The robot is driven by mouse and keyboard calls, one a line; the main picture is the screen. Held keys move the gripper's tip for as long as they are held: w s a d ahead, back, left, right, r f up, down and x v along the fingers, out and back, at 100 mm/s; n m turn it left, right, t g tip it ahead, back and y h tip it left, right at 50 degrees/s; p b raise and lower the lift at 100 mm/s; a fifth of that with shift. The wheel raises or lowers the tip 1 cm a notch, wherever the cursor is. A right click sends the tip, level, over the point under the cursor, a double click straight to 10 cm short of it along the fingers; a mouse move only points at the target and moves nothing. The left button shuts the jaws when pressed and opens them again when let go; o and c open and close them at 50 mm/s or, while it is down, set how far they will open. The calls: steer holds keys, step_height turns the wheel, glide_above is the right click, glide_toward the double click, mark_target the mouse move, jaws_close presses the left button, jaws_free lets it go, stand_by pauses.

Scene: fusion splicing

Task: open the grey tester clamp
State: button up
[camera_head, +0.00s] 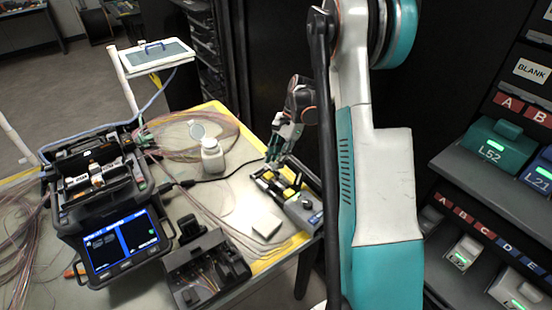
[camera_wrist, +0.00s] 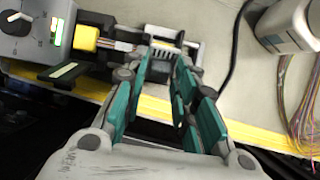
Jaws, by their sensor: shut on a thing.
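The tester (camera_head: 304,209) is a small grey device near the right edge of the table. It has a knob, yellow blocks and small black and white parts along its top. It also shows at the upper left of the wrist view (camera_wrist: 27,47). My gripper (camera_head: 275,157) is over the tester's far end. In the wrist view my teal-padded fingers (camera_wrist: 164,66) are closed around the grey clamp (camera_wrist: 163,47), beside the striped section and the yellow block (camera_wrist: 85,37). The fingers partly hide the clamp. I cannot tell how far its lid is raised.
A white bottle (camera_head: 212,157) stands behind and left of the tester. A pale box (camera_head: 266,224) lies in front of it. A splicer (camera_head: 117,240) with a lit screen and a black tray (camera_head: 207,270) are further left. Thin fibres lie over the table. A rack (camera_head: 497,170) stands at right.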

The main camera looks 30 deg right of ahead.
steer(key=o, duration=0.9)
step_height(320, 180, up, 10)
steer(key=shift+c, duration=0.4)
